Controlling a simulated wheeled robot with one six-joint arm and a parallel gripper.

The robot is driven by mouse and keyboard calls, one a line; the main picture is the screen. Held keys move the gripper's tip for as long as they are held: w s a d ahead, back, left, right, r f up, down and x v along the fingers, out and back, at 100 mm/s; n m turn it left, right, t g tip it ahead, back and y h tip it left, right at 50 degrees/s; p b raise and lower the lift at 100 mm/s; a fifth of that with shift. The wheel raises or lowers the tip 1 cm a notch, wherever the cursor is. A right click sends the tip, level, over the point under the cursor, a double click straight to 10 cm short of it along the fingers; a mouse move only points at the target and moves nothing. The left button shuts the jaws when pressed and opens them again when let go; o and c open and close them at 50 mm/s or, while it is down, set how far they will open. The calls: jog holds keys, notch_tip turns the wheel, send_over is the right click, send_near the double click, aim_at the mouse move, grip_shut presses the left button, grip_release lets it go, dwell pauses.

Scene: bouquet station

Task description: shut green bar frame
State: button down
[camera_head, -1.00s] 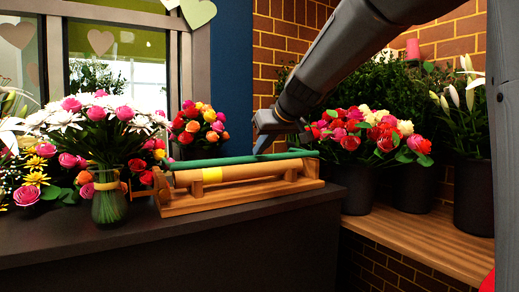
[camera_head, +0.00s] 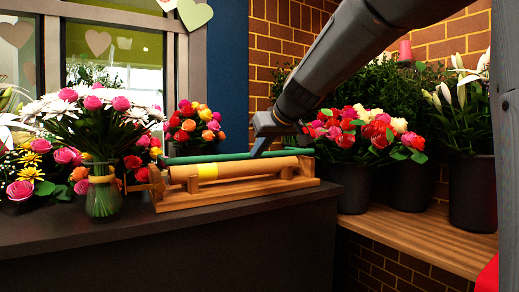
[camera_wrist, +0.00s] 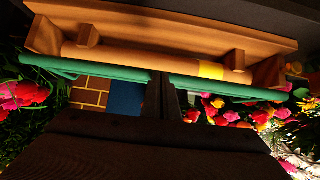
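The green bar (camera_head: 210,157) runs along the back of the wooden stand (camera_head: 235,195) on the counter, behind and just above the brown paper roll (camera_head: 250,172). In the wrist view the green bar (camera_wrist: 90,69) crosses the picture beside the roll (camera_wrist: 140,57). My gripper (camera_head: 260,152) reaches down from the upper right to the bar's right half. In the wrist view my gripper's dark fingertips (camera_wrist: 160,80) lie close together over the bar's middle and hide a short piece of it. I cannot tell whether they grip the bar or only touch it.
A glass vase (camera_head: 104,195) with a white and pink bouquet stands left of the stand. Loose flowers (camera_head: 197,125) are behind it. Dark buckets of flowers (camera_head: 350,187) stand on a wooden shelf (camera_head: 430,235) at the right. The dark counter (camera_head: 210,225) is clear in front.

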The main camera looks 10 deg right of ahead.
notch_tip(320, 180, down, 2)
jog(key=shift+s+a+f+g, duration=0.1)
jog(key=shift+f+g, duration=0.05)
jog(key=shift+g, duration=0.15)
notch_tip(320, 180, up, 6)
jog(key=p, duration=0.3)
jog(key=s+d+f+b, duration=0.25)
jog(key=s+f, duration=0.25)
jog(key=s, duration=0.4)
jog(key=s+a+f+g, duration=0.3)
jog(key=s+a+f, duration=0.3)
jog(key=f, duration=0.2)
jog(key=s+a+f+g, duration=0.2)
jog(key=s+a+f, duration=0.4)
jog(key=f, duration=0.2)
jog(key=s+a+f+n+g+h, duration=0.1)
jog(key=s+f+g, duration=0.1)
jog(key=s+f, duration=0.6)
jog(key=s+a+f+g+h, duration=0.1)
jog(key=s+f+g, duration=0.3)
jog(key=s, duration=0.6)
jog(key=s+d+r+m+t+h+p, duration=0.1)
jog(key=d+r+m+p, duration=0.3)
jog(key=d+r+p, duration=0.9)
jog(key=shift+s+r+m+p, duration=0.25)
jog(key=shift+r+p, duration=0.45)
jog(key=shift+p, duration=4.55)
jog(key=shift+w, duration=0.1)
